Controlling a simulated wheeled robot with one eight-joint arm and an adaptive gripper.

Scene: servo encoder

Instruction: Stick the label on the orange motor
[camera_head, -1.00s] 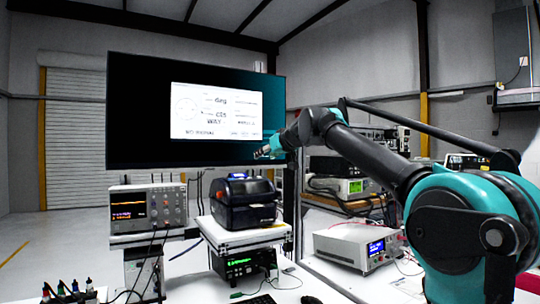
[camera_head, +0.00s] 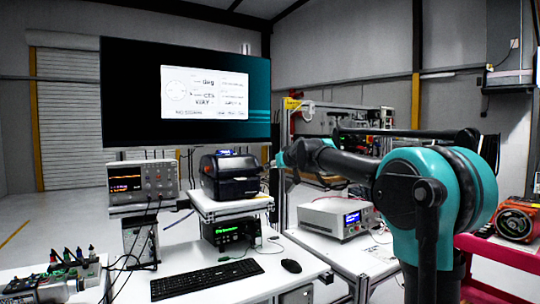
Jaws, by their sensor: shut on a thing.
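My gripper (camera_head: 277,160) is at the far end of my arm, just right of the black label printer (camera_head: 231,177). It shows small and partly foreshortened. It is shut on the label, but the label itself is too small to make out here. Several small devices with coloured connectors (camera_head: 72,270) stand at the lower left, well away from my gripper.
A keyboard (camera_head: 207,279) and mouse (camera_head: 291,266) lie on the white desk. An oscilloscope (camera_head: 143,182) stands left of the printer, below a large monitor (camera_head: 130,95). A power supply (camera_head: 338,218) is right of centre.

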